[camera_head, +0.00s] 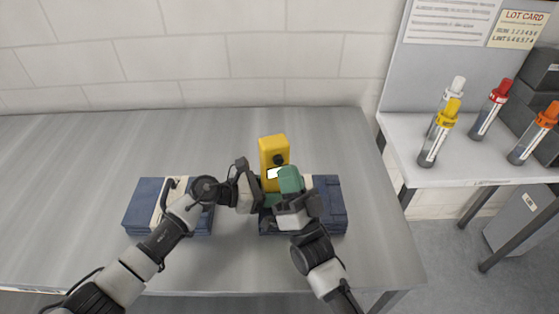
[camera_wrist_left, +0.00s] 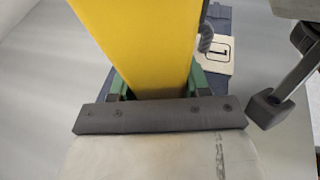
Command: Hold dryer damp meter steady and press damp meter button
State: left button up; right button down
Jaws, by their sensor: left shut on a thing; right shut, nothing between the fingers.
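The yellow damp meter (camera_head: 273,148) stands roughly upright over the right blue stack in the head view, with a dark round button or knob (camera_head: 278,159) and a white display (camera_head: 274,173) on its face. My left gripper (camera_head: 268,193) is shut on the meter's lower part. In the left wrist view, the meter (camera_wrist_left: 140,45) fills the space between the green fingers of my left gripper (camera_wrist_left: 155,88). My right gripper (camera_head: 290,180) is shut and empty, its green tip in front of the meter's lower right, just below and right of the knob. Whether it touches the meter cannot be told.
A folded blue stack with a cream band (camera_head: 145,203) lies at left on the metal table (camera_head: 60,190). Another blue stack (camera_head: 328,195) lies under the grippers. A side table (camera_head: 430,180) at right holds several capped tubes. The table's far left is clear.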

jog(key=shift+s, duration=0.15)
jog(key=s, duration=0.1)
jog(key=s+d, duration=0.1)
jog(key=s, duration=0.2)
jog(key=shift+s+d, duration=0.25)
jog(key=shift+s, duration=0.05)
dwell(0.7)
pick_arm(q)
jog(key=o, duration=0.8)
